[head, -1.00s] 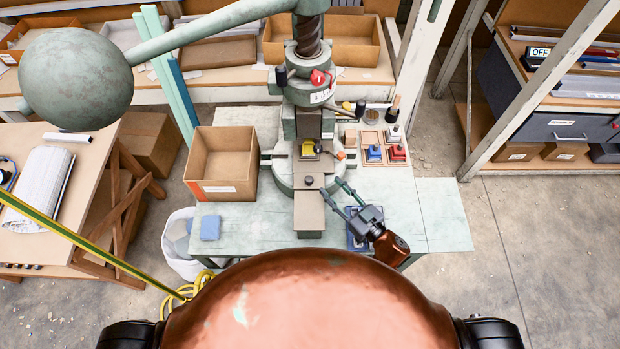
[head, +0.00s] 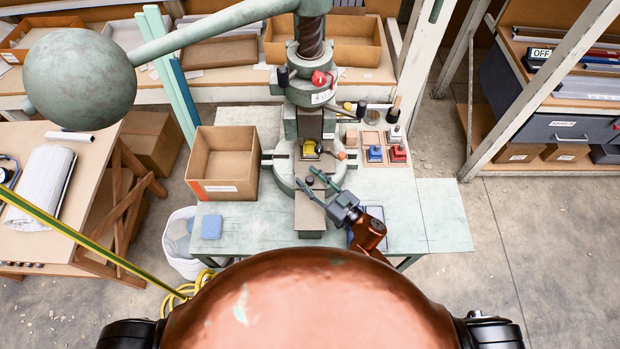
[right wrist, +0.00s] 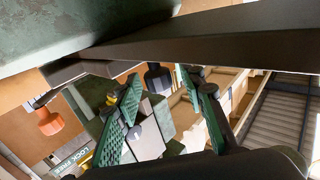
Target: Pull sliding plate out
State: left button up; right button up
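The sliding plate (head: 308,218) is a flat grey-brown strip that juts from the fly press toward me. A small dark knob (right wrist: 157,78) shows in the right wrist view between the two green finger pads. My right gripper (head: 311,180) is over the plate, its fingers spread on either side of the knob area. It is open; the wrist view (right wrist: 165,105) shows a clear gap between the pads, and I see no contact with the knob. In the head view the fingers partly cover the knob. My left gripper is not in view.
The fly press (head: 308,92) stands behind the plate. An open cardboard box (head: 222,190) is to the left, with a blue block (head: 211,227) in front. Blue and red stamp-like items (head: 398,153) sit to the right. The table's right part (head: 440,215) is clear.

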grip_shut()
dwell(0.3)
dwell(0.3)
